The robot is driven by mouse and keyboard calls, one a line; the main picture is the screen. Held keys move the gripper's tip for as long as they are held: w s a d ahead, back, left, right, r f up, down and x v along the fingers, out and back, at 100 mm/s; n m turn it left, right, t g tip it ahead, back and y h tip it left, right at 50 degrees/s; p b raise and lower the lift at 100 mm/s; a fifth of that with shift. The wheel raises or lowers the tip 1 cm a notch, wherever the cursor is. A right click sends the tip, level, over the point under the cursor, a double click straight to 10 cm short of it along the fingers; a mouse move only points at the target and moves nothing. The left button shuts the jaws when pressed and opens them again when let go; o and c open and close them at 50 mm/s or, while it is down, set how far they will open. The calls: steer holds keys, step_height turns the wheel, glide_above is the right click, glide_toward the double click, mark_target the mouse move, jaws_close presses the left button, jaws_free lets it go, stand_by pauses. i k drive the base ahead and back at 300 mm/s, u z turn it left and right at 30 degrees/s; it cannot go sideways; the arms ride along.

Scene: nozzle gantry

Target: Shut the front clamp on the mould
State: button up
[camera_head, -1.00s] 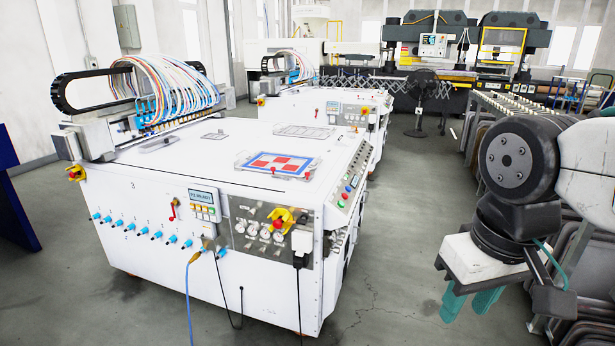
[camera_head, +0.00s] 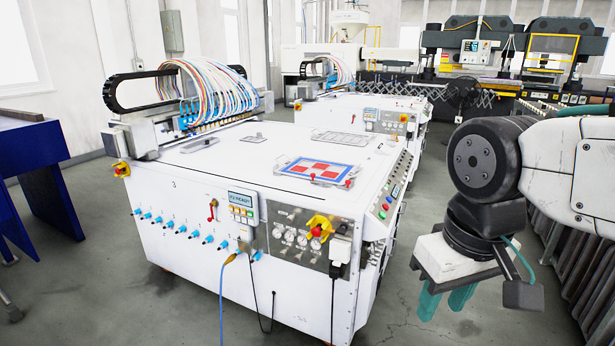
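The mould (camera_head: 322,170), a flat plate with a blue, red and white pattern, lies on top of the nearest white machine (camera_head: 200,190), towards its right side. My gripper (camera_head: 446,303) hangs at the lower right, fingers down, well right of the machine and apart from the mould. Its two teal fingers stand apart with nothing seen between them.
The machine's front has a yellow-and-red switch (camera_head: 320,226), gauges and blue hose fittings. A hose carrier (camera_head: 150,88) stands at its back left. A second white machine (camera_head: 360,110) is behind. A blue table (camera_head: 40,150) is at left. Grey floor is clear between machine and gripper.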

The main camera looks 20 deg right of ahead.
mark_target(348, 183)
steer(key=u, duration=0.4)
steer(key=i, duration=1.4)
steer(key=z, duration=0.95)
steer(key=i, duration=0.35)
steer(key=z, duration=0.2)
